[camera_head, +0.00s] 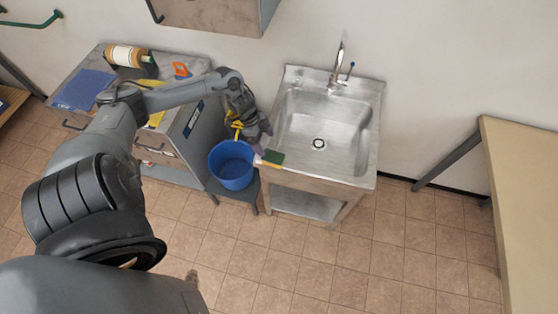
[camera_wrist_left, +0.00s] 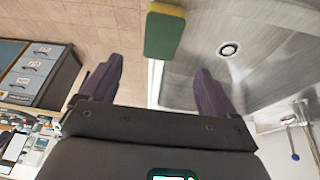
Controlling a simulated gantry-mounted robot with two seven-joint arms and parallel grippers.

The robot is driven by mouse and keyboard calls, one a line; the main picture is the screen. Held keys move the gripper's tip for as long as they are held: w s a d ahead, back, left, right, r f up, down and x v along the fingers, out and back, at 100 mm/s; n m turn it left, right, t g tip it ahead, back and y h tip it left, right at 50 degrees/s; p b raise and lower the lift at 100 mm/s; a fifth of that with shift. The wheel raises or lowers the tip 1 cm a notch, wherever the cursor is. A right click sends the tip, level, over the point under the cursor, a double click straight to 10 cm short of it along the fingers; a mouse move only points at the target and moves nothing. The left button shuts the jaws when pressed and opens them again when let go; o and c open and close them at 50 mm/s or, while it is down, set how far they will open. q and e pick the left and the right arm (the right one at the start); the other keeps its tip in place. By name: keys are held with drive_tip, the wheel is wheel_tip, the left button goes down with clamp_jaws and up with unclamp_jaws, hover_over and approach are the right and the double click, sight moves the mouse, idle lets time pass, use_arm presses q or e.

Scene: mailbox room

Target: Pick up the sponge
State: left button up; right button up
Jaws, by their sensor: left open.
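The sponge (camera_head: 272,157), green with a yellow side, lies at the front left corner of the metal sink (camera_head: 345,177). In the left wrist view the sponge (camera_wrist_left: 164,34) shows ahead of the fingertips, roughly centred across the gap between them. My left gripper (camera_head: 262,140) is open and empty, close to the sponge at the sink's left edge. Its two dark purple fingers (camera_wrist_left: 157,78) stand wide apart in the left wrist view, and nothing is between them. I cannot tell its exact height above the sponge. My right gripper is not in view.
A blue bucket (camera_head: 232,165) stands on a low stand just left of the sink. The tap (camera_head: 338,68) rises at the sink's back. A grey cabinet (camera_head: 200,140) stands at left, under my left arm. A table (camera_head: 530,200) is at right. The floor in front is clear.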

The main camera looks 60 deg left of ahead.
sight(275, 157)
use_arm(q)
drive_tip(key=x, duration=0.3)
drive_tip(key=shift+w+d+f, duration=0.2)
drive_tip(key=shift+d+f, duration=0.05)
drive_tip(key=shift+x, duration=3.45)
drive_tip(key=shift+s+a, duration=0.1)
drive_tip(key=shift+a, duration=0.05)
drive_tip(key=c, duration=1)
